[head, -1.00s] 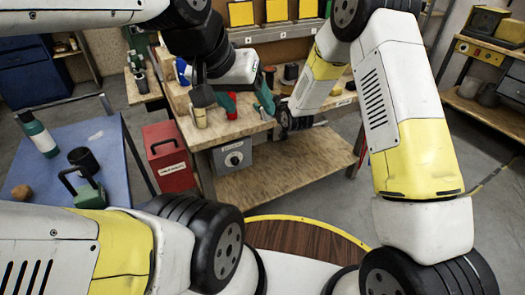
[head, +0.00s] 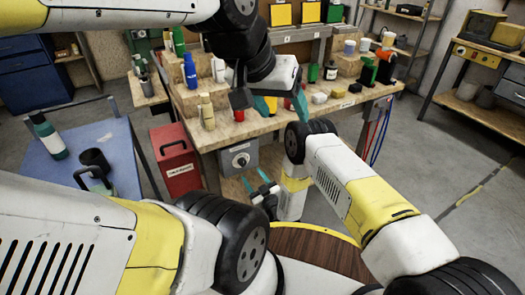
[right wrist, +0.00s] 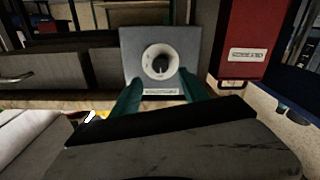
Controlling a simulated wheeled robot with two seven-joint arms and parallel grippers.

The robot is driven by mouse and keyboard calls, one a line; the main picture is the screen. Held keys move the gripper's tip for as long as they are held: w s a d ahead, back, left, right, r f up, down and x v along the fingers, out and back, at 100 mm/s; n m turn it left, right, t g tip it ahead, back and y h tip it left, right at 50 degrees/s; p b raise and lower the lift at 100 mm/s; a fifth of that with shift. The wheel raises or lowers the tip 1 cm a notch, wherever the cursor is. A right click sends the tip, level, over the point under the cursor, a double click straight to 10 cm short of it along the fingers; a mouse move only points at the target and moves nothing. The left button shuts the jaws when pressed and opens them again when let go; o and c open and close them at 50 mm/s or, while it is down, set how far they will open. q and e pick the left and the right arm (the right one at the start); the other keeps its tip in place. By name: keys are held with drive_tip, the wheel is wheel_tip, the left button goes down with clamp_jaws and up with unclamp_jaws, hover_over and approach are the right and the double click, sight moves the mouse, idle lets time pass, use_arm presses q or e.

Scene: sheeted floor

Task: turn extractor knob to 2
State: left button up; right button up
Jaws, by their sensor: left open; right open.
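The extractor knob (head: 240,160) is a pale round dial with a dark centre on a grey box (head: 249,147) below the workbench's front edge. In the right wrist view the knob (right wrist: 160,63) faces me, above and between the fingertips; its numbers are too small to read. My right gripper (head: 263,184) is open, low and just to the right of the box in the head view. Its teal fingers also show in the right wrist view (right wrist: 161,90), apart from the knob. My left gripper (head: 282,103) is open over the bench's front part.
A red labelled box (head: 176,160) stands left of the knob box. The wooden workbench (head: 226,129) carries several bottles and small items. A blue table (head: 75,176) with a green bottle (head: 48,136) is at the left. Grey floor (head: 430,150) is clear at the right.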

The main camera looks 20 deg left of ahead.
sight(244, 164)
drive_tip(key=x, duration=0.7)
drive_tip(key=shift+w+a, duration=0.15)
drive_tip(key=shift+a, duration=0.15)
drive_tip(key=shift+c, duration=0.2)
clamp_jaws()
